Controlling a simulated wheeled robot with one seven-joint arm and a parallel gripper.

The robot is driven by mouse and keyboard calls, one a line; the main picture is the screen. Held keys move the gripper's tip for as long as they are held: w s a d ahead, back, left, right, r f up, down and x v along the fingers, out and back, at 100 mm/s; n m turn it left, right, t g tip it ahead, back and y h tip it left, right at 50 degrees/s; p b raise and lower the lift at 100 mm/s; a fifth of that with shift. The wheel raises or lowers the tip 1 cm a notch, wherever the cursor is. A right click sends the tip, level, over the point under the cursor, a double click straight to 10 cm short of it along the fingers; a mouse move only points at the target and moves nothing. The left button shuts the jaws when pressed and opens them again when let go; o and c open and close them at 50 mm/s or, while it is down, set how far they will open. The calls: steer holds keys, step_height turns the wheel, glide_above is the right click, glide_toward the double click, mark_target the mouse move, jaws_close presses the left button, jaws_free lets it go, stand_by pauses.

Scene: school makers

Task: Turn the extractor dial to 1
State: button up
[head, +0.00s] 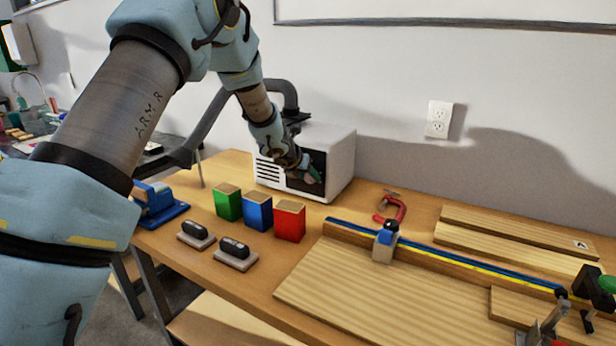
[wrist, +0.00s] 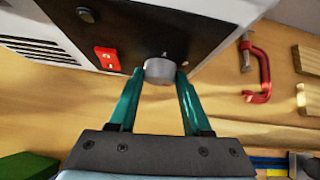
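The extractor (head: 338,158) is a white box with a vented side and a dark front panel, standing at the back of the bench. In the wrist view its dark panel (wrist: 130,35) carries a grey round dial (wrist: 160,70) and a red switch (wrist: 106,58). My gripper (wrist: 160,78) has its two teal fingers spread, with the tips one on each side of the dial. I cannot tell whether the fingers touch it. The dial's setting is not readable. In the head view my gripper (head: 312,176) is in front of the panel and hides the dial.
Green (head: 228,203), blue (head: 257,211) and red (head: 290,221) blocks stand in front of the extractor. Two sanding blocks (head: 236,252) lie nearer. A blue vise (head: 158,204) is at left.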

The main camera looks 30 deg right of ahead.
jaws_close()
steer(key=shift+r, duration=0.1)
